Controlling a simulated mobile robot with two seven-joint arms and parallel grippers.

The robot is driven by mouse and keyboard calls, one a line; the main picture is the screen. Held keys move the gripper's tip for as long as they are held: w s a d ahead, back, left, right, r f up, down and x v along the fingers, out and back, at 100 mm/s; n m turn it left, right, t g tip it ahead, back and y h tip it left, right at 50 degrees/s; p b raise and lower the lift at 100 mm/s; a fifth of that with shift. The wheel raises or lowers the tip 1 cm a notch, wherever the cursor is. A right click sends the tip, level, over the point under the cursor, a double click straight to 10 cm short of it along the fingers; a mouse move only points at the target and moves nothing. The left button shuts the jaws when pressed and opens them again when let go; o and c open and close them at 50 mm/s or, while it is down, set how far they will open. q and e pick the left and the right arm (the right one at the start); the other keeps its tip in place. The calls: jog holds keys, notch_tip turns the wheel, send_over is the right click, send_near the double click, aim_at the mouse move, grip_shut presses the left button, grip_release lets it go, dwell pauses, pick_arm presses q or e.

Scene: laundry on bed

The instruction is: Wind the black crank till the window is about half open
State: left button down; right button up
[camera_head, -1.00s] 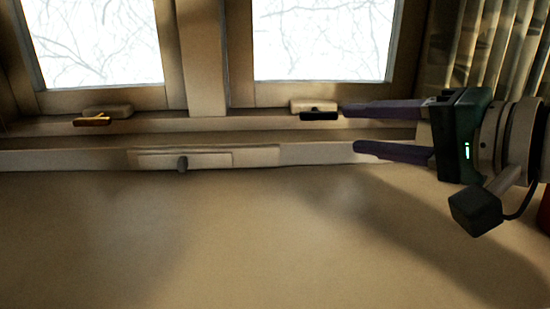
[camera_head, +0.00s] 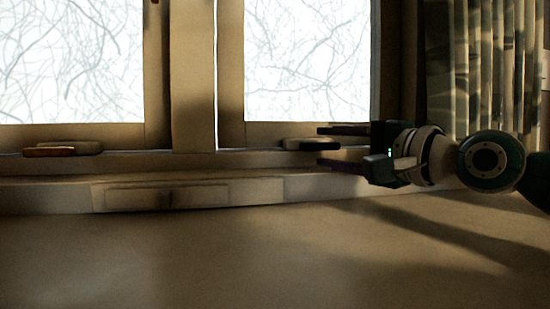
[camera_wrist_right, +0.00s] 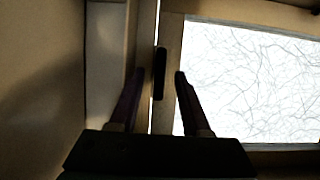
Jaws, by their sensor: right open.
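The black crank (camera_head: 298,145) sits on a pale housing at the bottom of the right window (camera_head: 306,65). In the right wrist view the crank (camera_wrist_right: 159,73) shows as a dark bar beside the window frame. The right window looks closed, its sash lying against the frame. My right gripper (camera_head: 319,147) points left at the crank, one finger above its level and one below. In the right wrist view my right gripper (camera_wrist_right: 159,74) is open, with the crank lined up between its fingertips; I see no contact. My left gripper is out of view.
A second crank, orange-brown (camera_head: 48,152), sits under the left window (camera_head: 70,60). Patterned curtains (camera_head: 490,70) hang at the right. The tan surface (camera_head: 200,260) in front is clear.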

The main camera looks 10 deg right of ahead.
jog(key=shift+b+x, duration=0.55)
jog(key=shift+x, duration=0.8)
grip_shut()
